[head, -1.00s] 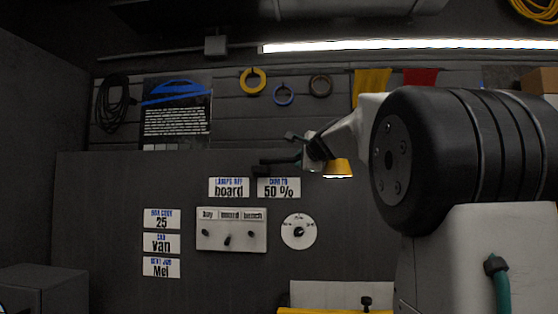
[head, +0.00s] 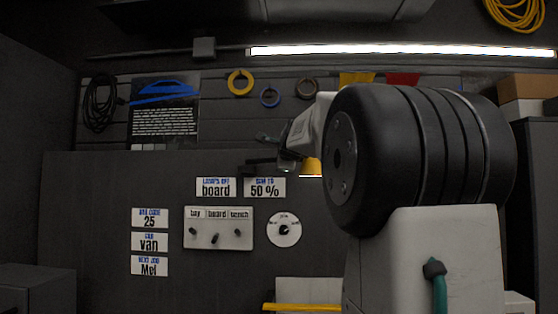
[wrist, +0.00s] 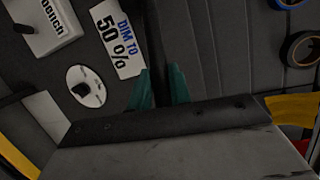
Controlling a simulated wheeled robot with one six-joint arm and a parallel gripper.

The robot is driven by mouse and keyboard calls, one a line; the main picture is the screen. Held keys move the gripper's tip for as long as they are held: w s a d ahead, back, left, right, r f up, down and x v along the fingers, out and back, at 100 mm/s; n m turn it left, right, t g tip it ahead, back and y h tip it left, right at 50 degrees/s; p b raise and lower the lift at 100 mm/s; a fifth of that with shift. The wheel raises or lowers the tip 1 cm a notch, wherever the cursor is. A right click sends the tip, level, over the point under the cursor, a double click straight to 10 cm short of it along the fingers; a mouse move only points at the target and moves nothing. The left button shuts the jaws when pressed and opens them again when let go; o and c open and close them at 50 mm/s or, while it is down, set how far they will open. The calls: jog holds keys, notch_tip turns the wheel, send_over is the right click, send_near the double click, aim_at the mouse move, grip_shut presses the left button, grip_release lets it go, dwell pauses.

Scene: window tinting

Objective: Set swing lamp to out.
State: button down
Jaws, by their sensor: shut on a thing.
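The swing lamp's yellow shade (head: 311,167) hangs lit at its lower edge in front of the dark board, partly hidden behind my arm. A dark bar (head: 262,162), which looks like part of the lamp's arm, juts out left of it. My gripper (head: 268,139) is at this lamp, just above the bar. In the wrist view, my gripper's teal fingers (wrist: 159,85) are close together with a dark bar between them. The gripper is shut on what appears to be the lamp's arm; the grip itself is mostly hidden.
Signs reading "board" (head: 216,187) and "50 %" (head: 265,187) sit below the lamp. Under them are a switch panel (head: 218,242) and a round dial (head: 284,230). Tape rolls (head: 240,82) and cloths hang above. A cabinet (head: 535,190) stands at the right.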

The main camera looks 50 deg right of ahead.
jog(key=c, duration=1.3)
grip_release()
jog(key=v, duration=0.7)
jog(key=shift+s+a, duration=0.2)
jog(key=shift+s, duration=0.1)
